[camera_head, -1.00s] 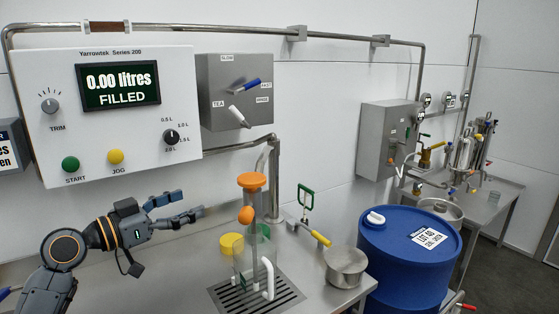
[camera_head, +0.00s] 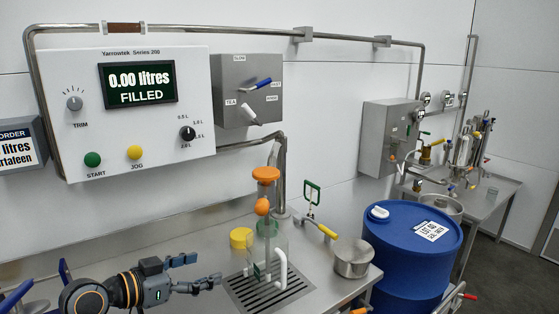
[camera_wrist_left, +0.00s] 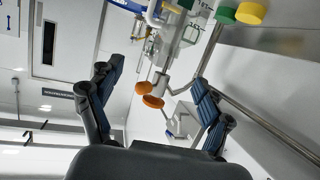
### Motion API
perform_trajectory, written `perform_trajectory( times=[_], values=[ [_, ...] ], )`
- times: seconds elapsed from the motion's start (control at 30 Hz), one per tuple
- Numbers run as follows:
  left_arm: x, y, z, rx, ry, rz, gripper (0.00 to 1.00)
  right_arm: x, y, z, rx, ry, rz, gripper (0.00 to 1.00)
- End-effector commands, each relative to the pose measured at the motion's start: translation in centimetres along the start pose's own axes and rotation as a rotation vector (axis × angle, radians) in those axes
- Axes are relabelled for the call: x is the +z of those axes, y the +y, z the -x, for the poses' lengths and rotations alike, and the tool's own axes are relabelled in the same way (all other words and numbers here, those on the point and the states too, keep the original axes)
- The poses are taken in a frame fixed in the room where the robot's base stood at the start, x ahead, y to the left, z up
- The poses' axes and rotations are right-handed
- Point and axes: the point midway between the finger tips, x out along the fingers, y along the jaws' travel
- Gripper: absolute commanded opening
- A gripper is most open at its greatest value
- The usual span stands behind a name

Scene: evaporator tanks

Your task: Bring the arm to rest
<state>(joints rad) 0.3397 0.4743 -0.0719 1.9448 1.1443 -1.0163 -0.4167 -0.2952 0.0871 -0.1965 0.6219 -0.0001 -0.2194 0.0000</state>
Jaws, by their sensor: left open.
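My left arm comes in at the lower left of the head view. My right gripper is in neither view.
A white control panel (camera_head: 130,110) and a grey selector box (camera_head: 247,90) hang on the wall. A drain grate (camera_head: 300,288), yellow cap (camera_head: 240,238), steel pot (camera_head: 353,258) and blue drum (camera_head: 405,255) stand to the right. The bench behind the gripper is clear.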

Motion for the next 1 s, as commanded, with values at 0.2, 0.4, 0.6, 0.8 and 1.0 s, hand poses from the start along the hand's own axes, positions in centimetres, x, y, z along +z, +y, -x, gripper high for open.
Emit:
perform_trajectory(
  times=[0.2,0.4,0.6,0.8,1.0],
  values=[
    [11.0,5.1,0.2,-0.039,-0.240,0.064,0.79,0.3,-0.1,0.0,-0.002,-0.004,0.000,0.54],
    [22.4,11.2,4.8,-0.165,-0.541,0.170,0.79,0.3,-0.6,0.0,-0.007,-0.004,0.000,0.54],
    [27.9,14.7,9.9,-0.293,-0.731,0.258,0.79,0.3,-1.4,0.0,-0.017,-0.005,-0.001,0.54],
    [30.8,17.1,14.7,-0.407,-0.868,0.330,0.79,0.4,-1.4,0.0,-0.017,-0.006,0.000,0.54],
    [33.0,18.2,17.5,-0.491,-0.960,0.380,0.79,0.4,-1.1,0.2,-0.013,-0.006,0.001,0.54]
  ],
)
